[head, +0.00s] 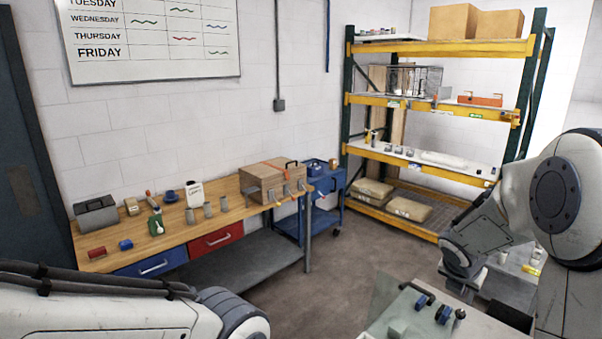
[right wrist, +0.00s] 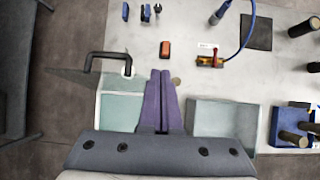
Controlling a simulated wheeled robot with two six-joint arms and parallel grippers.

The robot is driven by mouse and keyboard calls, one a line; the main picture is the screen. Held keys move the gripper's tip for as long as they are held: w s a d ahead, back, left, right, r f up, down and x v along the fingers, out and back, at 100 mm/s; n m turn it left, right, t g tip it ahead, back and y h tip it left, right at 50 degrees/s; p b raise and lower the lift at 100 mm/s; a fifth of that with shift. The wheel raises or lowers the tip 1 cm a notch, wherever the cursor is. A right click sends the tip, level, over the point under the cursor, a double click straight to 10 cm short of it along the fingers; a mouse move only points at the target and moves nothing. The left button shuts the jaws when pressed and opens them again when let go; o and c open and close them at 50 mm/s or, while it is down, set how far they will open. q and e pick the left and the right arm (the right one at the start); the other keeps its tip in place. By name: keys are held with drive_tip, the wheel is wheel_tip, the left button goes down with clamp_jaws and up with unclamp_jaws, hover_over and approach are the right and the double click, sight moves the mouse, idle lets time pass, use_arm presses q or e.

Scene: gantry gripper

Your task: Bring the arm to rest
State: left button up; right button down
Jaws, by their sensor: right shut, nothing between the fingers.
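My right arm (head: 555,190) comes in from the right in the head view, bent over a table at the lower right; I cannot make out its gripper there. In the right wrist view my right gripper (right wrist: 160,73) has its two purple fingers together, with nothing between them. It is above a light grey tabletop (right wrist: 185,82), beside a pale green panel (right wrist: 118,112) with a black handle (right wrist: 105,55). My left arm (head: 110,315) crosses the lower left of the head view; its gripper is out of view.
Around the right gripper lie an orange block (right wrist: 165,48), a red and brass fitting (right wrist: 208,61) with a blue cable, a grey tray (right wrist: 222,120) and dark cylinders (right wrist: 292,138). A wooden workbench (head: 170,232) and yellow shelving (head: 440,47) stand farther off. Floor between is clear.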

drive_tip(key=s+a+f+m+g+y+b, duration=0.1)
drive_tip(key=s+a+f+m+b, duration=0.3)
drive_tip(key=a, duration=0.3)
drive_tip(key=s+a+f+m+y+b, duration=0.1)
drive_tip(key=s+a+f+m+b, duration=0.3)
drive_tip(key=a, duration=0.4)
drive_tip(key=s+a+f+m+g+y+b, duration=0.1)
drive_tip(key=s+a+f+m+b, duration=0.2)
drive_tip(key=s+a+b, duration=0.3)
use_arm(q)
wheel_tip(320, 180, down, 19)
drive_tip(key=b, duration=0.5)
drive_tip(key=shift+s+f, duration=0.2)
drive_tip(key=shift+s, duration=0.25)
use_arm(e)
drive_tip(key=s+a+f+m+g+y, duration=0.1)
drive_tip(key=s+a+f+m, duration=0.2)
drive_tip(key=s, duration=0.5)
drive_tip(key=s+a+f+m+g+y, duration=0.1)
drive_tip(key=s+a+f+m, duration=0.3)
drive_tip(key=s+a+m, duration=0.1)
drive_tip(key=s+a, duration=0.1)
drive_tip(key=s, duration=0.1)
drive_tip(key=shift+s+a+f+g+y, duration=0.25)
drive_tip(key=shift+s+a+g+y, duration=0.05)
drive_tip(key=shift+s+a+g, duration=0.1)
use_arm(q)
drive_tip(key=shift+a, duration=0.1)
use_arm(e)
drive_tip(key=shift+a, duration=0.1)
